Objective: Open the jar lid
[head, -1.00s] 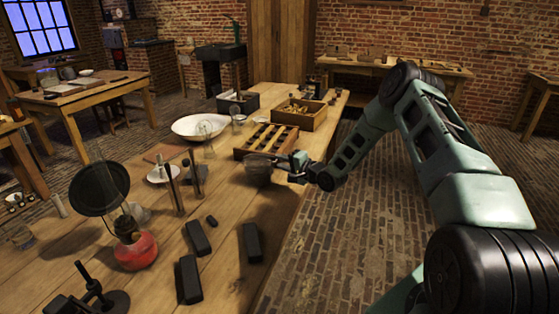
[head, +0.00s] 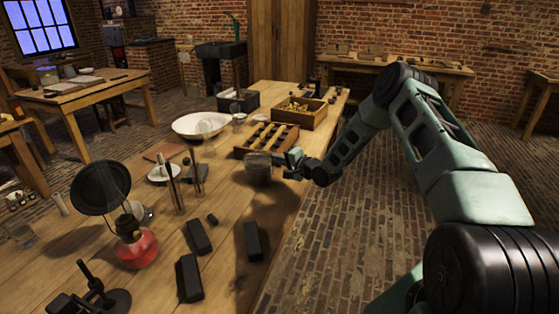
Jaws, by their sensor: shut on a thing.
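The jar (head: 257,175) is a small greyish vessel standing upright on the wooden bench, near its right edge and just in front of a wooden rack. My gripper (head: 274,159) reaches in from the right at the height of the jar's top. It is shut on the jar lid, which is small and partly hidden by the fingers. I cannot tell whether the lid is clear of the rim.
The wooden rack (head: 266,153) stands close behind the jar. A wooden tray (head: 318,117), a white bowl (head: 187,128) and a red-based lamp (head: 140,252) are on the bench (head: 225,205). Dark blocks (head: 254,241) lie in front, with bare wood between.

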